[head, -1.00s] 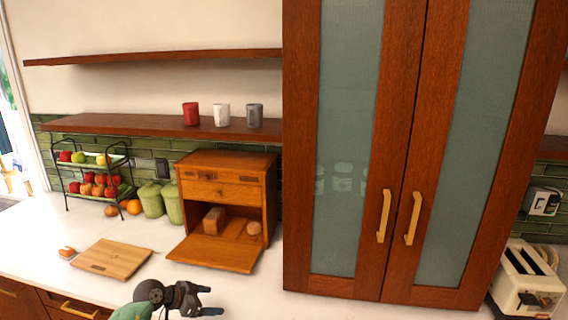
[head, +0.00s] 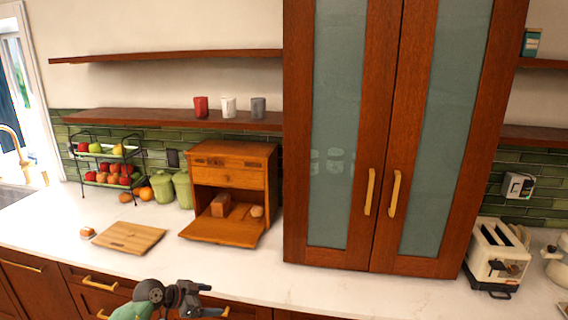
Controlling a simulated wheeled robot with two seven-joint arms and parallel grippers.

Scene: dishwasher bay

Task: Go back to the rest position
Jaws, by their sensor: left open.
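My left gripper (head: 212,300) shows at the bottom of the head view, in front of the counter's front edge. Its dark fingers point right and stand apart, with nothing between them. My right gripper is not in view. A wooden bread box (head: 232,178) stands on the counter with its front flap lowered and bread inside. The gripper is nearer to me than the box and apart from it.
The white counter (head: 330,288) runs across the view. A cutting board (head: 128,237), a fruit rack (head: 105,168) and green canisters (head: 182,188) stand left. A tall glass-door cabinet (head: 385,130) fills the middle. A toaster (head: 495,255) stands right.

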